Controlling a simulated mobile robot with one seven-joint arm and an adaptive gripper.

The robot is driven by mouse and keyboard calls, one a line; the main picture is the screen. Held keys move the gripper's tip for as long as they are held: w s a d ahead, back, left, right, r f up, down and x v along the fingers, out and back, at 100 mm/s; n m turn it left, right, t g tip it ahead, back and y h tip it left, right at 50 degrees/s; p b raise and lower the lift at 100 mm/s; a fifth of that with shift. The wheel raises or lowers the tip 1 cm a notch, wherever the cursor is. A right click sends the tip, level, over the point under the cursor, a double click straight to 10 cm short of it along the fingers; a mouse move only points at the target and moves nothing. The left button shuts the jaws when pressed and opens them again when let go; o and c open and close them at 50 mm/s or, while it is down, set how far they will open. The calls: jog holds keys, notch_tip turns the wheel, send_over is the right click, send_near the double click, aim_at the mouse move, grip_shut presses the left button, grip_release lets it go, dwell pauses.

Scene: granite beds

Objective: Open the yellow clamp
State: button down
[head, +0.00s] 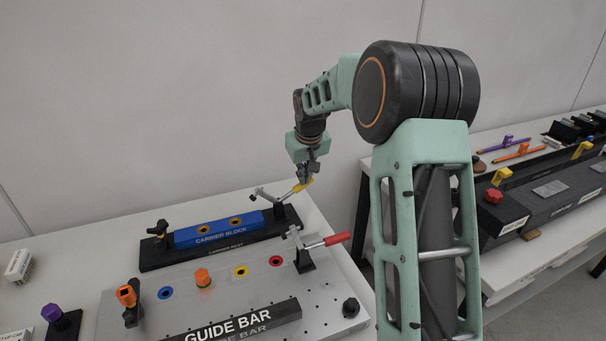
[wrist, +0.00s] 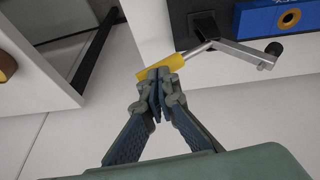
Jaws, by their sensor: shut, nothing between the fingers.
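The yellow clamp is a toggle clamp with a yellow handle (head: 303,185) and a metal arm, at the right end of the carrier rest (head: 160,254). In the wrist view its yellow handle (wrist: 175,68) lies just beyond my fingertips, and its metal arm (wrist: 238,50) reaches right to a dark tip. My gripper (head: 307,178) is shut and empty, its fingertips at the handle in the wrist view (wrist: 158,78). I cannot tell whether they touch it. The fingers hide part of the handle.
The blue carrier block (head: 218,229) lies on the carrier rest. A red-handled clamp (head: 325,242) stands in front on the grey plate (head: 325,300). A second bench (head: 545,240) with a dark fixture is at right, beyond a gap. A wall is behind.

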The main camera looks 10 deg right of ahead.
jog(key=shift+d, duration=0.15)
jog(key=f+y, duration=0.1)
jog(key=d+f+y, duration=0.1)
jog(key=d+f+y+p, duration=0.1)
jog(key=shift+w+d+f+m+g+y, duration=0.1)
jog(key=shift+w+f+m+g+y, duration=0.05)
jog(key=shift+w+m+g+y, duration=0.2)
jog(key=shift+s, duration=0.1)
jog(key=v, duration=1.3)
jog(key=shift+r+p, duration=0.45)
jog(key=shift+r, duration=0.05)
